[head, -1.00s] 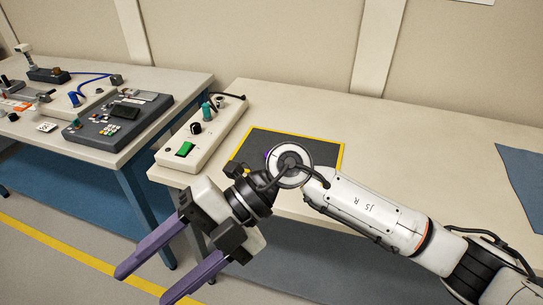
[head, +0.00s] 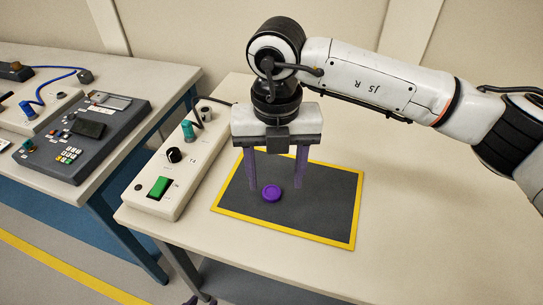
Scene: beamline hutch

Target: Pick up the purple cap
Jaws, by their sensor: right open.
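The purple cap (head: 272,194) is a small round disc lying on the dark grey mat with a yellow border (head: 330,213). My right gripper (head: 276,186) points down over the mat, open, with its two purple fingers apart. In the picture the cap shows between and slightly below the fingertips, clear of both. I cannot tell exactly how high the tips are above the mat. A small purple tip of my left gripper (head: 190,300) shows at the bottom edge; the rest of it is out of frame.
A white control box (head: 180,170) with a green switch, black knob and teal connector stands left of the mat. Another table (head: 120,160) with a dark keypad panel (head: 82,128) stands further left, across a gap. The tabletop right of the mat is clear.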

